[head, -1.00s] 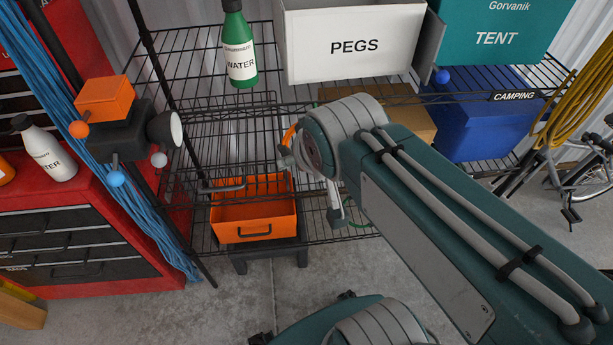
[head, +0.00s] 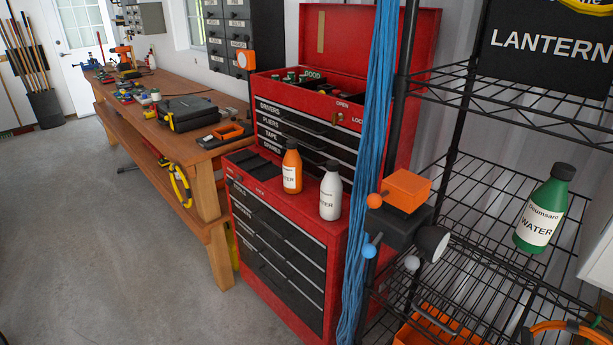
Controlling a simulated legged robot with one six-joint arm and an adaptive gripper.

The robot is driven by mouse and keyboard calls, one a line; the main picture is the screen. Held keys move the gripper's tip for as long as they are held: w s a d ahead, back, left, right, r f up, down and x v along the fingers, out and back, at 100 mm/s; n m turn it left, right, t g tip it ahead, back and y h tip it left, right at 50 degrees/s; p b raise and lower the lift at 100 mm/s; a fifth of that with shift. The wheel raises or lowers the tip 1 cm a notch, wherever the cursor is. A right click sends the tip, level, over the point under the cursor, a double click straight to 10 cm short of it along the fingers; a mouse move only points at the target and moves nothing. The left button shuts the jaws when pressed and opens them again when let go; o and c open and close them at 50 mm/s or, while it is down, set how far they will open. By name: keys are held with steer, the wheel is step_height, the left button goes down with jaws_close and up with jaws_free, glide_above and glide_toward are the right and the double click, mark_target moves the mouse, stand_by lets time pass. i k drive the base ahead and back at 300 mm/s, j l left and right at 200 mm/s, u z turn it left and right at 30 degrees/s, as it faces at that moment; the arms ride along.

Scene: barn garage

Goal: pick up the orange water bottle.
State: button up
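The orange water bottle (head: 291,170), with a black cap and a white label, stands upright on the lower top of the red tool chest (head: 262,192). A white water bottle (head: 330,193) stands close to its right, apart from it and slightly nearer to me. A green water bottle (head: 543,212) stands on the black wire rack at the right. My gripper is not in the head view, so I cannot see whether it is open or shut.
Blue cords (head: 367,130) hang beside the rack post, right of the white bottle. A black device with an orange box (head: 407,190) juts out there too. A long wooden workbench (head: 163,148) holds tools at left. The grey floor (head: 110,235) before it is clear.

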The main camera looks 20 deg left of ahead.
mark_target(292, 163)
steer(key=u, duration=1.15)
steer(key=i+j+u, duration=0.8)
steer(key=i+j, duration=0.1)
steer(key=i, duration=0.4)
steer(key=i+j, duration=0.1)
steer(key=i, duration=0.35)
steer(key=i+z, duration=0.15)
steer(key=z, duration=0.3)
steer(key=i+z, duration=0.2)
steer(key=z, duration=0.25)
steer(key=i+z, duration=0.15)
steer(key=z, duration=0.3)
steer(key=i+l+z, duration=0.1)
steer(key=z, duration=0.3)
steer(key=i+z, duration=0.25)
steer(key=z, duration=0.15)
